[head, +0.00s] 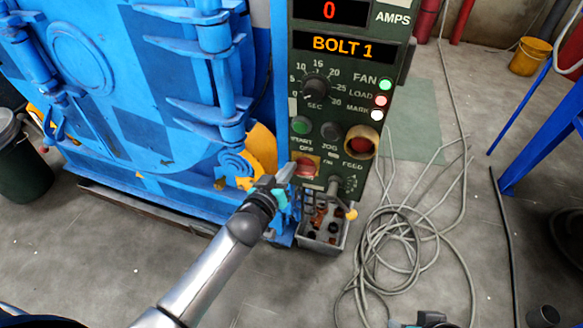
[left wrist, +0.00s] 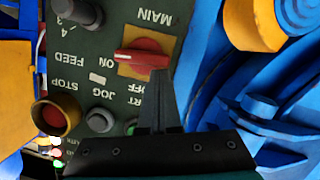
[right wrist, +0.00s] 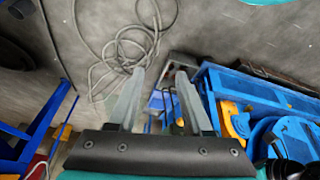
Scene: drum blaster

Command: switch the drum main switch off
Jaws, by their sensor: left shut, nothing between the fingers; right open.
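The drum main switch is a red handle on a yellow plate (left wrist: 142,58) in the left wrist view, which shows the panel upside down. The handle lies level there, its left end beside the ON label; the OFF label is below. In the head view the switch (head: 306,166) is low on the dark green panel. My left gripper (left wrist: 157,78) is shut and empty, its tips at the plate's lower edge by the handle's right part. I cannot tell if they touch it. It also shows in the head view (head: 287,174). My right gripper (right wrist: 161,80) is open and empty, away from the panel.
The panel (head: 340,75) also has a dial, lamps and buttons. A grey bin (head: 338,240) hangs below. A blue drum machine (head: 110,110) is at left; loose cable (head: 410,235) lies on the floor at right.

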